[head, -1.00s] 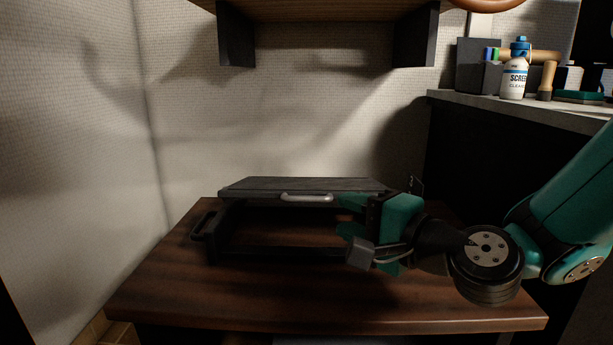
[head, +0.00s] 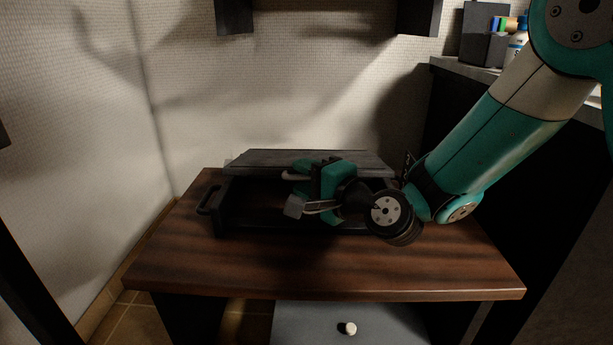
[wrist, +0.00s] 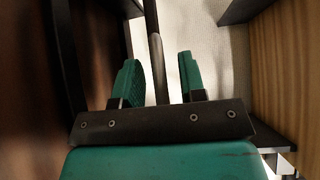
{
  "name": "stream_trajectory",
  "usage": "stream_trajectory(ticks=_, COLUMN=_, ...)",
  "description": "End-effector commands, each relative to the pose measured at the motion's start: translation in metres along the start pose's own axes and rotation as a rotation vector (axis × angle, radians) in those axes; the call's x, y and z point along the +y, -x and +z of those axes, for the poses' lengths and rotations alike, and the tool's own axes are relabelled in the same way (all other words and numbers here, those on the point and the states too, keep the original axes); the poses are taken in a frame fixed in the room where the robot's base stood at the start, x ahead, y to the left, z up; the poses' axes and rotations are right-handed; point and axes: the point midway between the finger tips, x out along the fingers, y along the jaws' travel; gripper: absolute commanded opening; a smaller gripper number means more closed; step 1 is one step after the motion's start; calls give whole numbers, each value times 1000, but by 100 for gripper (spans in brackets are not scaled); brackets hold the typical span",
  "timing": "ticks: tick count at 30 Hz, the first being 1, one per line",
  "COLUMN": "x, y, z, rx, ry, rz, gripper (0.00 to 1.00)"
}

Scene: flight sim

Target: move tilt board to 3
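The tilt board (head: 255,159) is a dark slab on a black frame (head: 222,217) on the wooden table. Its near edge is raised above the frame base, and the slab looks close to level. In the wrist view, the handle bar (wrist: 158,68) runs between the two teal fingers of my gripper (wrist: 160,80), with a gap on both sides. My gripper is open and not clamped on it. No position marks are readable.
The table (head: 240,270) has free room in front of the frame. A black side loop (head: 208,199) sticks out at the frame's left. A grey counter (head: 465,70) with a pen holder (head: 484,35) stands at the right.

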Motion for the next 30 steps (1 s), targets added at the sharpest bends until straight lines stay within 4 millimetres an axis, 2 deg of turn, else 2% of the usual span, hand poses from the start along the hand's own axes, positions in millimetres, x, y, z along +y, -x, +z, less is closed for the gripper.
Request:
stream_trajectory(ticks=1, x=0, y=0, z=0, rx=0, ry=0, rz=0, gripper=27)
stream_trajectory(ticks=4, x=0, y=0, z=0, rx=0, ry=0, rz=-1, gripper=4)
stream_trajectory(ticks=5, x=0, y=0, z=0, rx=0, ry=0, rz=-1, gripper=0)
stream_trajectory(ticks=11, x=-4, y=0, z=-1, rx=1, ry=-1, rz=-1, gripper=0)
stream_trajectory(ticks=21, x=-34, y=-5, z=-5, rx=2, ry=-58, rz=56, gripper=0)
stream_trajectory(ticks=30, x=-37, y=-7, z=-7, rx=1, ry=-95, rz=91, gripper=0)
